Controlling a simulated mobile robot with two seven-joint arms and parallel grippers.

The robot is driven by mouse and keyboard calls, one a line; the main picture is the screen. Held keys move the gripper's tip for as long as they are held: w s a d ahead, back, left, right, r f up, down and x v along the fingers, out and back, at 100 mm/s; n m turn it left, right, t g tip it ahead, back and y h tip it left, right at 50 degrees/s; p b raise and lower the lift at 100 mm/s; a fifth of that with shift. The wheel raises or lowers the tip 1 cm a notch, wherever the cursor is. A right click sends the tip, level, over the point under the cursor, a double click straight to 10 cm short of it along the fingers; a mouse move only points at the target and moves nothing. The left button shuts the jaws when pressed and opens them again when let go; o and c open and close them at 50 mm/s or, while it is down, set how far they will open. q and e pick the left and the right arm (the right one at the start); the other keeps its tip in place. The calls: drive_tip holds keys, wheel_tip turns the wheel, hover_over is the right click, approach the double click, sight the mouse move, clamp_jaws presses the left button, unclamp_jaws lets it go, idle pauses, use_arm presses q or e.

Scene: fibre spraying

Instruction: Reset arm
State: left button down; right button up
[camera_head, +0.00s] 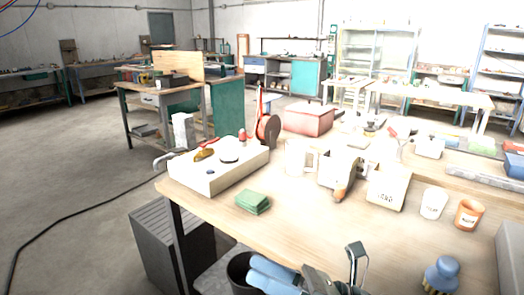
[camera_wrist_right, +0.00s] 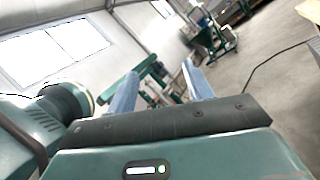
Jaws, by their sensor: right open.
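My right gripper (camera_head: 256,270) shows at the bottom of the head view, in front of the near edge of the wooden workbench (camera_head: 225,206). Its two blue fingers point left. In the right wrist view the fingers of my right gripper (camera_wrist_right: 160,84) stand apart with nothing held between them, and the workshop floor and windows show beyond. My left gripper is in neither view.
The bench holds a white box-shaped device (camera_head: 222,170), a green cloth (camera_head: 253,201), a white cup (camera_head: 433,203), an orange cup (camera_head: 469,214) and a blue-handled brush (camera_head: 442,272). A dark bin (camera_head: 240,270) stands below. Open floor lies left.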

drive_tip(key=w+d+f+m+t+h+p, duration=0.15)
drive_tip(key=d+f+m+t+h, duration=0.35)
drive_tip(key=m, duration=0.9)
drive_tip(key=w+d+f+m+t+h, duration=0.2)
drive_tip(key=d+f+m+t+h, duration=0.35)
drive_tip(key=m, duration=0.85)
drive_tip(key=s+d+f+m+g+h, duration=0.1)
drive_tip(key=s+f+m+g+h, duration=0.1)
drive_tip(key=s+f+m, duration=0.4)
drive_tip(key=s+d+f+m+g+h+p, duration=0.1)
drive_tip(key=s+f+m+h, duration=0.4)
drive_tip(key=f, duration=0.6)
drive_tip(key=d+m+g, duration=0.1)
drive_tip(key=m+g, duration=0.1)
drive_tip(key=shift+s+m, duration=0.3)
drive_tip(key=shift+s, duration=0.05)
